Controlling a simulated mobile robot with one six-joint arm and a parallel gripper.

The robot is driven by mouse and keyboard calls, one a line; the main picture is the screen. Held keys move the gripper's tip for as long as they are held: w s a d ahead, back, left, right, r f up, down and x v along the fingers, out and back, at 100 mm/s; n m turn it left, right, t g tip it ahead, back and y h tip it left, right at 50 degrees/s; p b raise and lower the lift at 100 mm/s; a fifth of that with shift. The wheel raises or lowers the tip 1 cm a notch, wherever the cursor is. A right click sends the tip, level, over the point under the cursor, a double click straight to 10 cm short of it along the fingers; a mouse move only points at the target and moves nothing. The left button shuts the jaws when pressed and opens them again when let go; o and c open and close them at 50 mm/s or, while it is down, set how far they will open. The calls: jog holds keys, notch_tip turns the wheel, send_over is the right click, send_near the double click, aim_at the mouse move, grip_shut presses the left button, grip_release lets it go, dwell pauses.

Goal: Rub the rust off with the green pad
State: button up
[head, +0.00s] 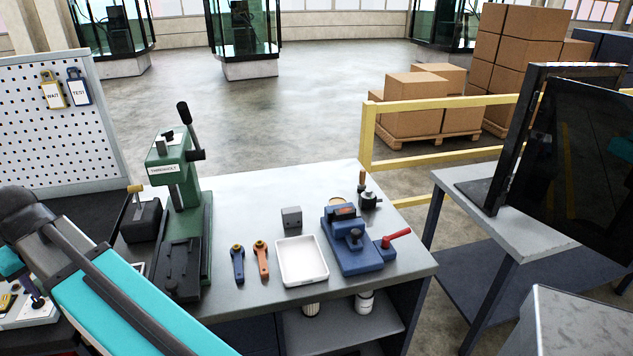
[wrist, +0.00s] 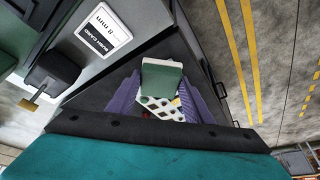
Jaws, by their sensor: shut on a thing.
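In the wrist view, my gripper (wrist: 160,98) has its two purple fingers on either side of a green block-like piece, which looks like the green pad (wrist: 163,80). The fingers are shut on it. A white part with holes shows just below the pad, between the fingers; I cannot tell whether it belongs to the pad. In the head view my arm crosses the lower left and its gripper end is out of the picture. No rust patch can be made out in either view.
The workbench (head: 240,310) holds a green press (head: 178,215), a white tray (head: 302,260), a blue vise-like fixture (head: 352,245), a small grey block (head: 291,217) and two short tools, blue (head: 237,265) and orange (head: 261,258). A yellow rail (head: 440,102) stands behind. A labelled card (wrist: 104,30) shows in the wrist view.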

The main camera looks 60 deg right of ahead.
jog(key=shift+d, duration=0.4)
jog(key=s+d+m+g+h+p, duration=0.1)
jog(key=s+d+m+p, duration=0.2)
jog(key=d, duration=0.9)
jog(key=s+d+r+m+g+h+p, duration=0.15)
jog(key=s+d+m, duration=0.35)
jog(key=d, duration=0.6)
jog(key=s+d+f+m+h+p, duration=0.15)
jog(key=d+m, duration=0.35)
jog(key=d, duration=0.7)
jog(key=s+d+r+m+g+p, duration=0.1)
jog(key=s+d+m+g+p, duration=0.1)
jog(key=s+d+m, duration=0.5)
jog(key=s+d+r+m+g+y+p, duration=0.1)
jog(key=s+d+m+g+p, duration=0.2)
jog(key=s+d, duration=1.5)
jog(key=s+m, duration=0.4)
jog(key=s, duration=0.2)
jog(key=shift+r+m, duration=0.2)
jog(key=shift+m, duration=0.1)
jog(key=shift+w+g, duration=0.1)
jog(key=shift+g, duration=0.15)
